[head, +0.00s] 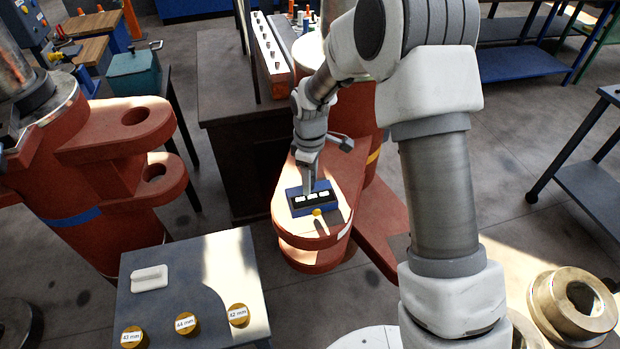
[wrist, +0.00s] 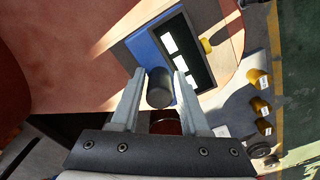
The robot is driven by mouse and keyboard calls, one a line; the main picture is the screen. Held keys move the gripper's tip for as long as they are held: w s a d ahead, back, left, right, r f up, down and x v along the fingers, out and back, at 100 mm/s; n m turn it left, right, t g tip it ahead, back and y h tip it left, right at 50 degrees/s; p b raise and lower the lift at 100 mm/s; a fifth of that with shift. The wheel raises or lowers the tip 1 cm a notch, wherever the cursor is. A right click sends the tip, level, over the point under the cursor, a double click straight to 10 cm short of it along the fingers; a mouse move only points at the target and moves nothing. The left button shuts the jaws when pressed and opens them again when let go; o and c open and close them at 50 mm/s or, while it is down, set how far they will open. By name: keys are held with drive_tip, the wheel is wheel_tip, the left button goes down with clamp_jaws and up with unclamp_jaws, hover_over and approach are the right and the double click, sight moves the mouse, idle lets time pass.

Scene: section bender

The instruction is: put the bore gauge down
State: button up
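A dark round cylinder (wrist: 159,88), which looks like the bore gauge or its grip, sits between the two fingers of my gripper (wrist: 158,80) in the wrist view. The fingers appear to press on it from both sides. Just beyond it is a blue box (wrist: 150,50) with a black face and several white labels. I cannot tell whether the cylinder is joined to the box. In the head view my gripper (head: 308,188) points down at the back edge of the blue box (head: 297,209), over the red machine arm (head: 340,200). The cylinder is hard to make out there.
A small yellow knob (head: 317,212) is at the box's front edge. A grey table (head: 200,258) at front left bears a white plate with a raised bar (head: 149,278) and brass pieces marked 43, 44 and 42 mm. A brass ring (head: 570,305) is at lower right.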

drive_tip(key=shift+o, duration=0.9)
drive_tip(key=shift+r+p, duration=0.4)
drive_tip(key=shift+r, duration=0.1)
wheel_tip(320, 180, up, 12)
drive_tip(key=s+d+r+m+t, duration=0.3)
drive_tip(key=s+d+r+m, duration=0.4)
drive_tip(key=s+r, duration=0.4)
drive_tip(key=s+d+r+m+t, duration=0.1)
drive_tip(key=s+d+m, duration=0.2)
drive_tip(key=s, duration=0.4)
drive_tip(key=s+d+r+m+t, duration=0.1)
drive_tip(key=s+d+r+m, duration=0.1)
drive_tip(key=s+d+m, duration=0.2)
drive_tip(key=s, duration=0.3)
drive_tip(key=shift+d+r+t, duration=0.15)
drive_tip(key=shift+r+t, duration=0.1)
drive_tip(key=shift+t, duration=0.05)
